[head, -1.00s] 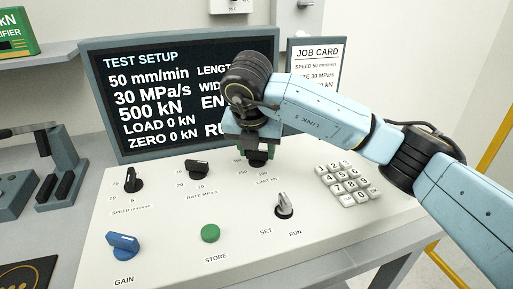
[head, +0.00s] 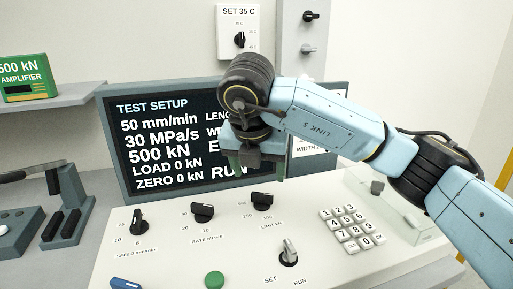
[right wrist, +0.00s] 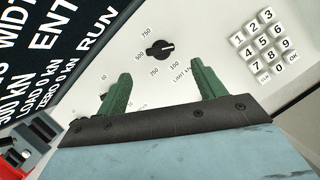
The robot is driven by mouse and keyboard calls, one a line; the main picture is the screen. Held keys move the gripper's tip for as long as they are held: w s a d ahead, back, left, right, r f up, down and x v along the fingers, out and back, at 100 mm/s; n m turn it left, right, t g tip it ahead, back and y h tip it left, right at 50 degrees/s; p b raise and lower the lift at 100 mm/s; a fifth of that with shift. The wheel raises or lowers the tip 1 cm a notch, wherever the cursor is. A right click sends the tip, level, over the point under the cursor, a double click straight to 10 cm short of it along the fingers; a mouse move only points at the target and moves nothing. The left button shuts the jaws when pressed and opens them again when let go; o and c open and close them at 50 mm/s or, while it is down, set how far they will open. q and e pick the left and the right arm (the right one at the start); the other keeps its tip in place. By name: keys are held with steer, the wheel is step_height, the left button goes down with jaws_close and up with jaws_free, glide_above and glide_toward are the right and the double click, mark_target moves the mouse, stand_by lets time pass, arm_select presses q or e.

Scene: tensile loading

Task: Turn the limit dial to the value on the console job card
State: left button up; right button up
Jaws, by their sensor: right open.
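The limit dial (head: 262,201) is a black knob on the sloping white console, labelled LIMIT kN. In the right wrist view the limit dial (right wrist: 160,49) lies beyond the fingertips, with scale numbers around it. My right gripper (head: 253,176) is open and empty, above and behind the dial and apart from it. Its two green fingers (right wrist: 157,85) are spread in the right wrist view. The job card (head: 310,150) is mostly hidden behind my right arm. The console screen (head: 150,185) shows 50 mm/min, 30 MPa/s and 500 kN. My left gripper is not in view.
The speed dial (head: 139,222) and rate dial (head: 202,212) stand left of the limit dial. A set/run switch (head: 289,252), green store button (head: 214,280) and keypad (head: 351,229) are nearby. A green amplifier box (head: 25,78) sits on a shelf at left.

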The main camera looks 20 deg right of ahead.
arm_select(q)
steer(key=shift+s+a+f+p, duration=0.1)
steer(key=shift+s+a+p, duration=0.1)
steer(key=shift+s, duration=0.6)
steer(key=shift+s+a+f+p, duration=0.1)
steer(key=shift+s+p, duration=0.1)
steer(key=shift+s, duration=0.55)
arm_select(e)
steer(key=shift+v, duration=2.3)
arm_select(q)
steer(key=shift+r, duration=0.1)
arm_select(e)
steer(key=shift+r, duration=0.1)
